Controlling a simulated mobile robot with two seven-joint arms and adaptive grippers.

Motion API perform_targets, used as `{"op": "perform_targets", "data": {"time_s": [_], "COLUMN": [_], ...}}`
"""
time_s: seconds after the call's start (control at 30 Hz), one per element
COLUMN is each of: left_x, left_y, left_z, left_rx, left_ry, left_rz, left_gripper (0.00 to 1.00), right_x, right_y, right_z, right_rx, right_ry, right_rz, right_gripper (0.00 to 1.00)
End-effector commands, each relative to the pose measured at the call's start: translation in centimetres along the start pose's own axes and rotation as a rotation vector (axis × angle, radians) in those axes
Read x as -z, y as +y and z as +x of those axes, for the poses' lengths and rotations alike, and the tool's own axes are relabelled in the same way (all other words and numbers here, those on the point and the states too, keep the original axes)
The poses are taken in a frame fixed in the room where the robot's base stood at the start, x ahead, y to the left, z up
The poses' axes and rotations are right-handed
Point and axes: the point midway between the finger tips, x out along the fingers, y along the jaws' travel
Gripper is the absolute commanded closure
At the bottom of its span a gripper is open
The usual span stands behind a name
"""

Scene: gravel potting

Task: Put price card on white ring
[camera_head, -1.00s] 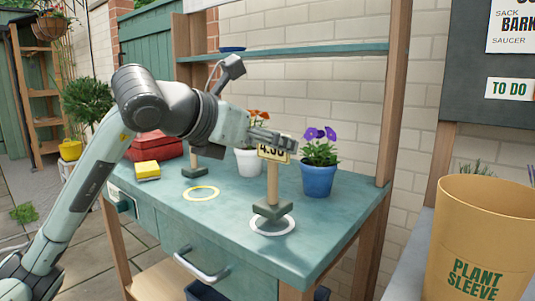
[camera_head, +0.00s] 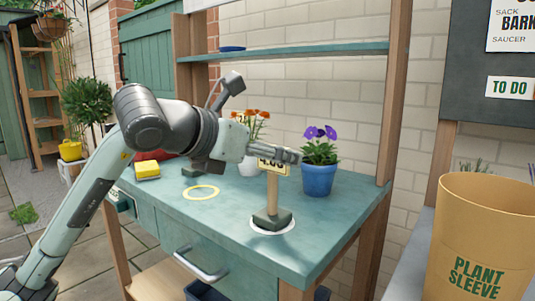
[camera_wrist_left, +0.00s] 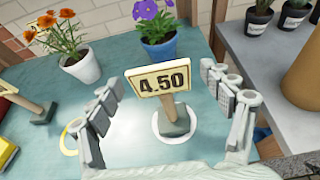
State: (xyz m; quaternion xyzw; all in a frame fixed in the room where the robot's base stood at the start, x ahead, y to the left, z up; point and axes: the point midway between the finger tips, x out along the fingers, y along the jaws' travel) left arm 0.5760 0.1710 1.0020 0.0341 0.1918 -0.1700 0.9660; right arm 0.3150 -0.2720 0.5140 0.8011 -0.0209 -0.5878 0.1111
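The price card (camera_wrist_left: 160,78) reads 4.50 and stands upright on a wooden post (camera_head: 272,193) with a dark green base (camera_head: 271,220). The base rests inside the white ring (camera_head: 271,234) on the green bench; the ring also shows around the base in the left wrist view (camera_wrist_left: 175,143). My left gripper (camera_head: 287,154) is at card height, partly hiding the card in the head view. In the left wrist view its fingers (camera_wrist_left: 165,112) are spread on both sides of the card with gaps, holding nothing. My right gripper is not in view.
A yellow ring (camera_head: 185,193) lies left on the bench (camera_head: 225,225). Behind stand a blue pot (camera_head: 318,181) with purple flowers and a white pot (camera_wrist_left: 82,68) with orange flowers. A yellow block (camera_head: 147,169) and another card stand (camera_wrist_left: 43,113) are at left.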

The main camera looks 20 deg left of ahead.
Motion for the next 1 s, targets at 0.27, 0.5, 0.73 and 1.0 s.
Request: {"op": "perform_targets", "data": {"time_s": [0.27, 0.5, 0.73, 1.0], "left_x": [-0.3, -0.3, -0.3, -0.3], "left_y": [0.0, 0.1, 0.1, 0.0], "left_z": [-0.1, -4.0, -8.9, -11.9], "left_rx": [0.000, -0.003, -0.003, -0.001], "left_ry": [0.000, -0.005, -0.004, -0.001], "left_rz": [0.000, 0.003, 0.003, 0.001], "left_gripper": [0.20, 0.20, 0.20, 0.20], "right_x": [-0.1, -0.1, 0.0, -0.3], "right_y": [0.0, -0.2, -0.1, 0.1], "right_z": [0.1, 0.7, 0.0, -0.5], "right_rx": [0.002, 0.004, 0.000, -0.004], "right_ry": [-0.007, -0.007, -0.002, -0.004], "right_rz": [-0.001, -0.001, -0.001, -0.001], "right_gripper": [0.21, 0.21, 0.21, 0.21]}}
